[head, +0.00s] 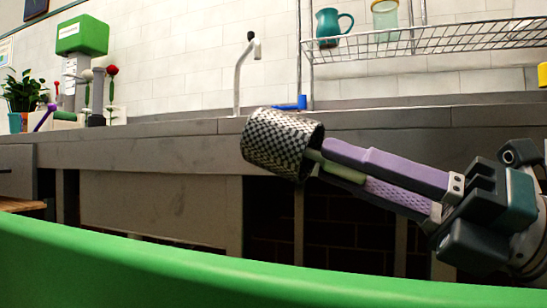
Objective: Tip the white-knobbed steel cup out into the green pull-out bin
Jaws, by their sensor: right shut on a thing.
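My right gripper (340,165), with purple fingers, comes in from the right and is shut on a pale green bar at the side of a checkered black-and-silver cup (277,143). The cup is held up in the air, tilted, in front of the grey counter. I see no white knob on it, and its contents are hidden. A broad green edge (250,275) runs across the bottom of the view, below and in front of the cup. It may be the bin's rim, but its inside does not show. My left gripper is not in view.
The grey counter (150,128) runs along the tiled wall. At its left stand a potted plant (24,92), a green-topped dispenser (82,36) and several knobbed stems. A wire shelf (430,40) at upper right holds a teal jug (331,25). A blue object (290,103) lies behind the cup.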

